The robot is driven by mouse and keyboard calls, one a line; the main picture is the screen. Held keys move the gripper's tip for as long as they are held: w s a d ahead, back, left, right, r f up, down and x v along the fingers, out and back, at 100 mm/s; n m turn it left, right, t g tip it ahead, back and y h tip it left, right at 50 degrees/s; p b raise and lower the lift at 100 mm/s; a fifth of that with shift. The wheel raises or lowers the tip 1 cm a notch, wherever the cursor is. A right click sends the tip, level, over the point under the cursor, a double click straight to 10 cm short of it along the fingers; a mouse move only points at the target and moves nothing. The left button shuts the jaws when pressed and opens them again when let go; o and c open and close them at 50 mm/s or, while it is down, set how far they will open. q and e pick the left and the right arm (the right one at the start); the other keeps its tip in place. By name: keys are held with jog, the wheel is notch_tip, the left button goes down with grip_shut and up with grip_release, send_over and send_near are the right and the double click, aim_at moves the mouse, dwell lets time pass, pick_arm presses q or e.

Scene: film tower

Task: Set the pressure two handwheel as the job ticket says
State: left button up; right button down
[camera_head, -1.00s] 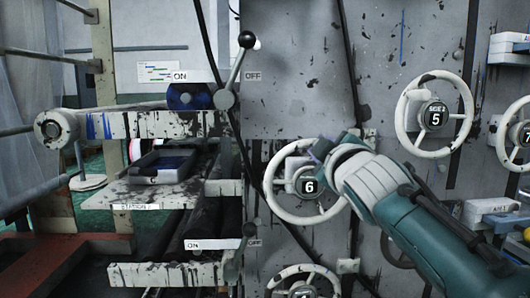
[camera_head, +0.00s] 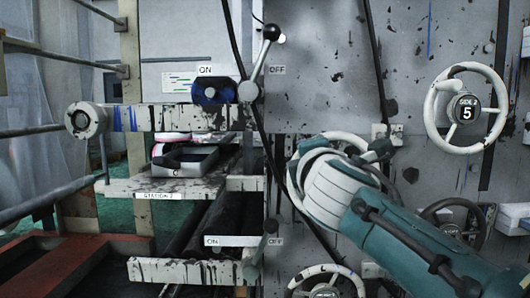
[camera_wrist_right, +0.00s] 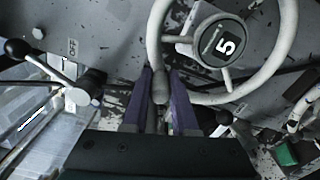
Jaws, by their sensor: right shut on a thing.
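A white handwheel (camera_head: 291,178) is mostly hidden behind my right arm in the head view; its hub label is covered there. The right wrist view shows a pale wheel (camera_wrist_right: 288,45) with a black label (camera_wrist_right: 222,45); its tilted digit looks like a 5, but is small. My right gripper (camera_wrist_right: 161,82) has its purple fingers closed around the wheel's grey handle (camera_wrist_right: 160,90) at the rim. Another white handwheel (camera_head: 433,108), labelled SIDE 2 5, is up at the right and untouched. My left gripper is out of view. No readable job ticket shows.
A black-knobbed lever (camera_head: 260,58) between ON and OFF labels stands left of the wheel, with a second lever (camera_head: 260,245) below. A shelf (camera_head: 125,186) holds a tray (camera_head: 158,160). More wheels (camera_head: 352,278) sit below and right. A black cable (camera_head: 268,150) runs nearby.

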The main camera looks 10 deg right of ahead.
jog(key=shift+w+a+f+n+b, duration=0.1)
jog(key=shift+a+f+n+b, duration=0.1)
jog(key=shift+a+f+n, duration=0.3)
jog(key=shift+a+f+n+b, duration=0.15)
jog(key=shift+f+n, duration=0.15)
jog(key=shift+n, duration=0.4)
jog(key=shift+d, duration=0.1)
jog(key=c, duration=0.7)
grip_release()
